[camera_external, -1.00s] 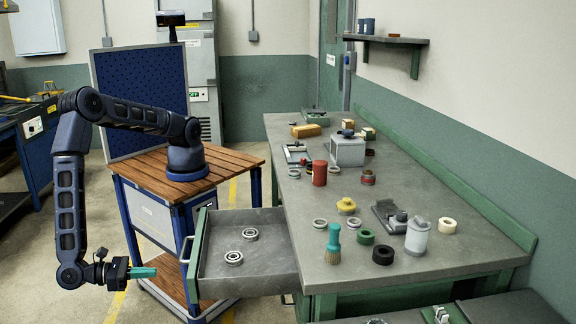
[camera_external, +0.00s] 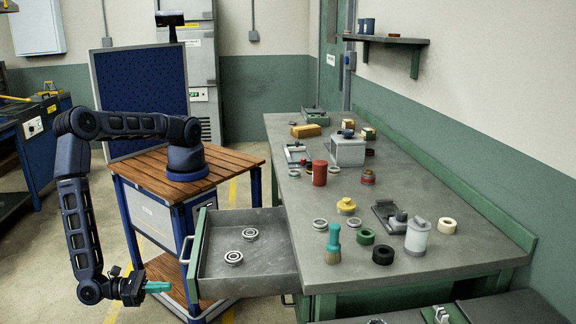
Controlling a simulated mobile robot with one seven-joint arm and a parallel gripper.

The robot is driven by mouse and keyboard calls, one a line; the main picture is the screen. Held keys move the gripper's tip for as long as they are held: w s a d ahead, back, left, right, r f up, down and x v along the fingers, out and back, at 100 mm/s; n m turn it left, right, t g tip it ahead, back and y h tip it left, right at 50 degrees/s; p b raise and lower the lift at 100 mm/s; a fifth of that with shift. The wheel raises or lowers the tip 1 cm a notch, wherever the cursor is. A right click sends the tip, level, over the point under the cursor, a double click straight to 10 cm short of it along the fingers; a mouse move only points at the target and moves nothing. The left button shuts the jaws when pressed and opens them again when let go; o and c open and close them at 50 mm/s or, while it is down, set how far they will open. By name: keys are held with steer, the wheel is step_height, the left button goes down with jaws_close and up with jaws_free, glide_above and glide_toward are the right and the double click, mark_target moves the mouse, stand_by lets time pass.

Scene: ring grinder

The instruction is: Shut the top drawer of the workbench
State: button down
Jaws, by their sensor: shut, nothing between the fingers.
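The top drawer (camera_external: 215,262) of the workbench (camera_external: 400,270) is pulled out to the left. Two metal rings lie in it, one farther back (camera_external: 250,234) and one nearer (camera_external: 233,257). The drawer's green front faces left, with a handle (camera_external: 186,250) on it. My gripper (camera_external: 168,287) has teal fingers, shut and empty. It points right, to the left of the drawer front and lower in the picture than the handle. A gap shows between fingertips and drawer front; their exact depth is hard to tell.
My arm's base stands on a wooden-topped cart (camera_external: 215,165) behind the drawer. The bench top holds a red cylinder (camera_external: 319,173), a teal brush (camera_external: 333,243), a grey canister (camera_external: 416,236) and several rings.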

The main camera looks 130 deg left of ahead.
mark_target(245, 283)
steer(key=shift+x, duration=2.6)
steer(key=x, duration=3.3)
steer(key=shift+w+a+f, duration=0.1)
steer(key=shift+f, duration=0.05)
steer(key=shift+w+a, duration=0.35)
steer(key=shift+a, duration=0.1)
steer(key=shift+w+a, duration=0.1)
steer(key=v, duration=1.5)
